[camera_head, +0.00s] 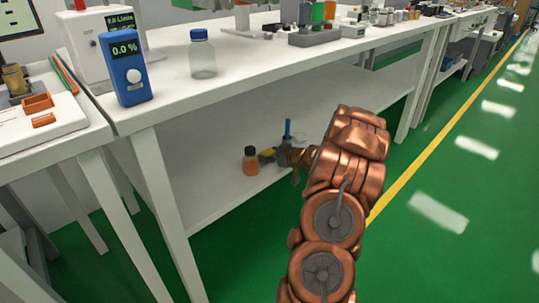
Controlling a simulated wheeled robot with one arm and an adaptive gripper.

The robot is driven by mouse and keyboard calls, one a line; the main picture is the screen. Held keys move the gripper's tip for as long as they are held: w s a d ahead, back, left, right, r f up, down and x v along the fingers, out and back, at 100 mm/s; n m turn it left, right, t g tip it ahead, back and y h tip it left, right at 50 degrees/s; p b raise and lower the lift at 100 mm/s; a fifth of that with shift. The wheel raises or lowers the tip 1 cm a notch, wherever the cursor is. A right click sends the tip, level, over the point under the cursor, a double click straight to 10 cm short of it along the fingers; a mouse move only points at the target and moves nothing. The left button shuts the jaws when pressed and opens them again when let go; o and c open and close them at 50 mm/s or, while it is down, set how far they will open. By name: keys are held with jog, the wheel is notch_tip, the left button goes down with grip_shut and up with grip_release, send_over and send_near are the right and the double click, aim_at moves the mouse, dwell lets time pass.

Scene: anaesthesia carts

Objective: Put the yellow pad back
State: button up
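A small yellow item (267,154), possibly the yellow pad, shows on the lower shelf (210,180) of the white table. It is partly hidden, and its shape is too small to tell. My copper-coloured arm reaches down to the shelf from the lower right. My gripper (289,157) is at the shelf's height, just right of the yellow item. The fingers are small and mostly hidden behind my arm, so I cannot tell whether they are open or touch anything.
An amber bottle with a black cap (250,161) stands left of the yellow item. A blue upright object (287,130) shows beside my gripper. On the tabletop are a blue meter (126,70) and a clear bottle (202,55). The shelf's left part is clear.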

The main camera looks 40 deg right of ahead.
jog(key=o, duration=0.3)
